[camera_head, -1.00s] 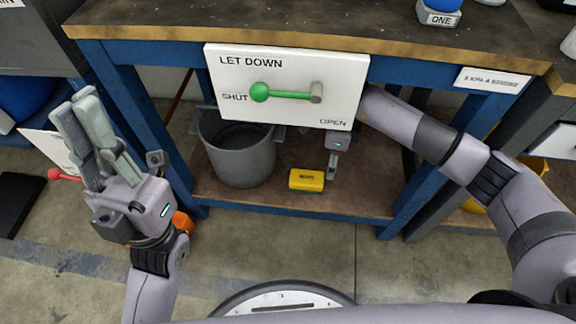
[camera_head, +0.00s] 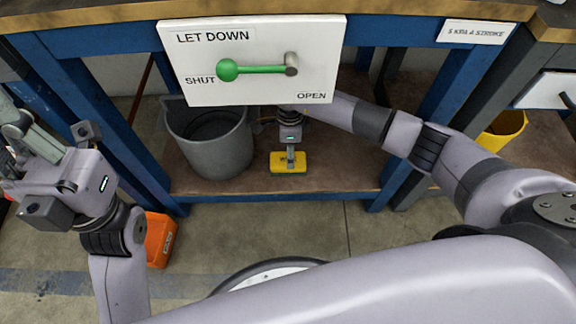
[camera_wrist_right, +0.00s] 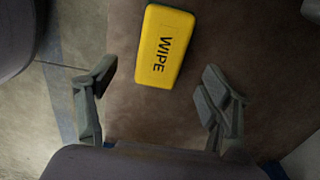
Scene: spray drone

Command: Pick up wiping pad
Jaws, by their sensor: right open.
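The wiping pad (camera_head: 289,168) is a small yellow block lying on the brown lower shelf (camera_head: 330,177) of the workbench. In the right wrist view the wiping pad (camera_wrist_right: 165,47) shows the word WIPE on top and lies beyond the fingertips, roughly centred between them. My right gripper (camera_head: 291,152) points down at the pad and hides part of it in the head view. In the wrist view its fingers (camera_wrist_right: 157,85) are spread with nothing between them. My left gripper (camera_head: 20,130) is raised at the left edge, its fingers partly cut off by the picture.
A grey bucket (camera_head: 209,142) stands on the shelf left of the pad. A white LET DOWN panel (camera_head: 250,60) with a green lever (camera_head: 256,70) hangs above. A blue leg (camera_head: 440,115) stands right. An orange container (camera_head: 160,240) is on the floor.

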